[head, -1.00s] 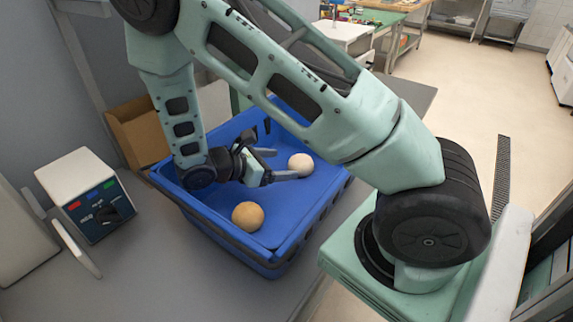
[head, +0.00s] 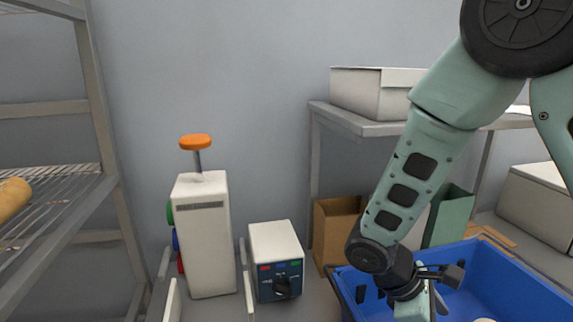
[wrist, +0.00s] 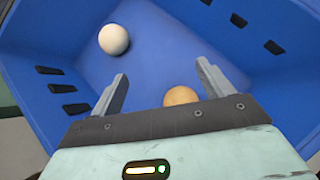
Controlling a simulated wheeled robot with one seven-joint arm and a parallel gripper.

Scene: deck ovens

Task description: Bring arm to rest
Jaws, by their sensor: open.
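My gripper (wrist: 162,85) is open above the blue crate (wrist: 215,35), its two fingers apart with nothing between their tips. A pale round ball-like item (wrist: 114,39) lies in the crate beyond the left finger. A tan round item (wrist: 181,96) lies in the crate, partly hidden by the gripper's base. In the head view my arm reaches down to the crate (head: 490,262) at the lower right, and the fingers are mostly cut off by the bottom edge.
A control box with a knob (head: 276,262) and a white machine with an orange knob (head: 205,235) stand left of the crate. A shelf with a white box (head: 372,92) is above. A wire rack (head: 50,215) stands far left.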

